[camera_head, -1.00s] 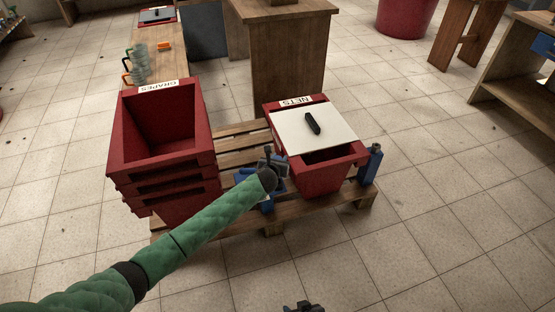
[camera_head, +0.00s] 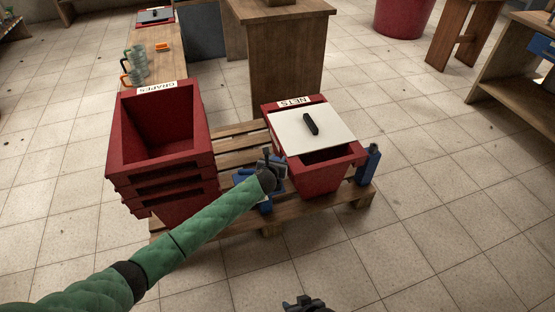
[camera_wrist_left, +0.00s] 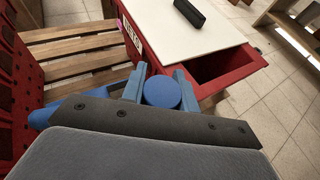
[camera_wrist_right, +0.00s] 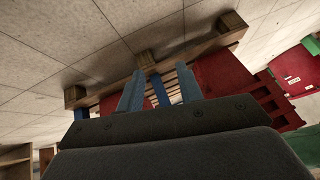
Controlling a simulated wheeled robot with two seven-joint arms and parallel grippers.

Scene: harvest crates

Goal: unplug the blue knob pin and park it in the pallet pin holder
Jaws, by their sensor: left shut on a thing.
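The blue knob pin (camera_wrist_left: 162,92) shows as a round blue cap between the fingers of my left gripper (camera_wrist_left: 158,88) in the left wrist view. That gripper is shut on it, beside the NETS crate (camera_head: 337,174). In the head view my left gripper (camera_head: 274,160) is above blue parts (camera_head: 245,177) on the pallet (camera_head: 230,158), and the pin is hard to make out. A blue upright piece (camera_head: 369,163) stands at the pallet's right; I cannot tell which blue part is the pin holder. My right gripper (camera_wrist_right: 160,88) is open with empty fingers; its tip (camera_head: 303,304) shows at the bottom edge.
A stack of red GRAPES crates (camera_head: 160,170) stands on the pallet's left. A white board (camera_head: 290,137) with a black handle (camera_head: 310,124) covers part of the NETS crate. A wooden bench (camera_head: 160,65) with mugs is behind.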

